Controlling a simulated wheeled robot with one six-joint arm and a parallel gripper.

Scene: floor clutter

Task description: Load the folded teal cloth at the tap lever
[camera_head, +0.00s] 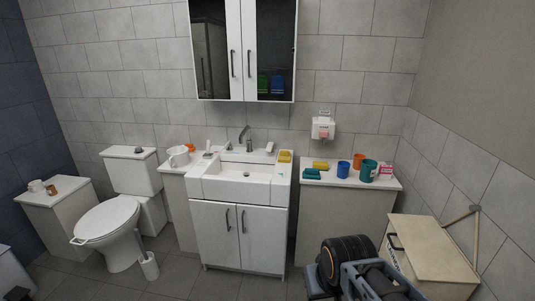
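A small teal folded item (312,174), which looks like the cloth, lies at the front left of the right-hand white counter (330,184). The grey tap (246,136) stands upright behind the white sink basin (245,172). Its lever is too small to make out clearly. Part of my arm shows at the bottom right, in front of the counter and well short of the cloth. My gripper's fingertips cannot be made out in this view.
A yellow item (320,165), blue cup (343,170), orange cup (359,160), teal cup (369,171) and pink-white box (385,171) crowd around the cloth. A yellow block (285,156) sits on the sink's right edge. A beige cabinet (432,249) stands at right. Floor before the sink is clear.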

